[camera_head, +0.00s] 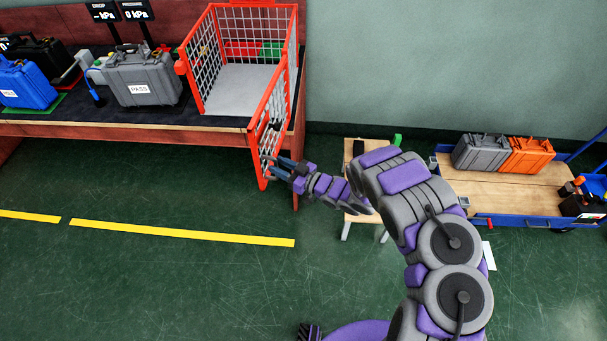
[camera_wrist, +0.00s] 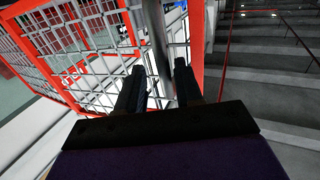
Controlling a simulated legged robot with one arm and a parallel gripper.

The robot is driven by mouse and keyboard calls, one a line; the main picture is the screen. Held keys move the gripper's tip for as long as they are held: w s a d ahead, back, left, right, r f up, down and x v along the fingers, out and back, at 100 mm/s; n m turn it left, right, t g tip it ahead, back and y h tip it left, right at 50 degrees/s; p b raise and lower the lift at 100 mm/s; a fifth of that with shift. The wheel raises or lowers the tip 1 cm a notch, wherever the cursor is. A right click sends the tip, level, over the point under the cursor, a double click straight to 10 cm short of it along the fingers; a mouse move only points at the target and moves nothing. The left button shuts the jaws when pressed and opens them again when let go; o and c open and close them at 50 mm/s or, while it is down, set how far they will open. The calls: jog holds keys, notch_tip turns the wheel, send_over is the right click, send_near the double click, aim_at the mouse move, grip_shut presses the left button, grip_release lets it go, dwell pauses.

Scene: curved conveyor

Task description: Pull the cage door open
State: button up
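The cage (camera_head: 203,62) has an orange frame with white wire mesh and stands on the bench. Its door (camera_head: 267,108), an orange-framed mesh panel, stands swung out at the right, past the bench's front edge. A dark latch or handle piece shows on the door. My gripper (camera_head: 274,169) is at the door's lower front part. In the wrist view, the two dark fingers of my gripper (camera_wrist: 158,76) are apart, with a grey upright bar (camera_wrist: 158,40) between or just behind them. The door's mesh (camera_wrist: 95,62) fills the left. Contact with the bar cannot be told.
The bench (camera_head: 130,132) holds a grey case (camera_head: 143,78) marked PASS and a blue case (camera_head: 27,86). A small wooden stand (camera_head: 352,212) is beside my arm. A cart (camera_head: 480,193) with grey and orange cases is at the right. The green floor in front is clear.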

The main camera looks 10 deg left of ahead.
jog(key=p+v, duration=0.1)
jog(key=v, duration=1.6)
jog(key=shift+w+d, duration=0.1)
